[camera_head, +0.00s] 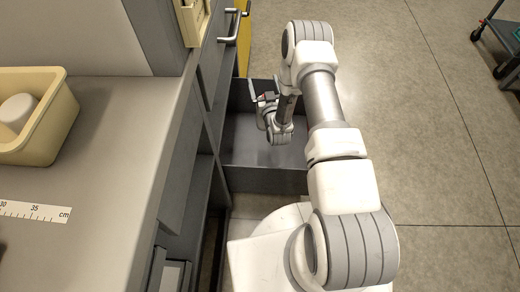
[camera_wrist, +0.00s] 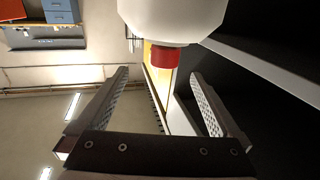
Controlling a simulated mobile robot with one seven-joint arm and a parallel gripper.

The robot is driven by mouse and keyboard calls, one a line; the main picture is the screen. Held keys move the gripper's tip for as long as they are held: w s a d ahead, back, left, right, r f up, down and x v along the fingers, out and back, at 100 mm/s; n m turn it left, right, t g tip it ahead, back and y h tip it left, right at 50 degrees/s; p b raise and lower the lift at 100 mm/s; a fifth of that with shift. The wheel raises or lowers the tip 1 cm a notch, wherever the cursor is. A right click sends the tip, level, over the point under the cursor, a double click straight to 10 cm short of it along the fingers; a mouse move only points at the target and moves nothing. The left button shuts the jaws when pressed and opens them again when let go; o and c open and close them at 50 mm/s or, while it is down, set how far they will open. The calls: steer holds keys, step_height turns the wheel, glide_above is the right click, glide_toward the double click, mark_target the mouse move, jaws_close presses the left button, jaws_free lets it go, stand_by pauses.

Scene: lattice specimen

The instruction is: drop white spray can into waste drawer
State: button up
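A white spray can (camera_wrist: 172,14) with a red cap (camera_wrist: 177,56) shows at the top of the wrist view, cut off by the edge. My gripper (camera_wrist: 160,73) has its two fingers spread, with clear space between them. The can is just past the fingertips, and neither finger is seen closed on it. In the head view my gripper (camera_head: 264,95) is over the open dark waste drawer (camera_head: 295,181), near its far side. A small red spot shows at the gripper there; the can's body is mostly hidden. I cannot tell whether the can rests on anything.
The grey counter (camera_head: 110,165) on the left carries a cream bin (camera_head: 58,118) with a white round object and a ruler strip (camera_head: 35,211). A handle (camera_head: 232,27) sticks out above the drawer. A cart (camera_head: 500,40) stands far right.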

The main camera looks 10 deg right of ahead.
steer(key=s+p, duration=0.6)
steer(key=s, duration=1.1)
steer(key=shift+s, duration=0.15)
stand_by(0.3)
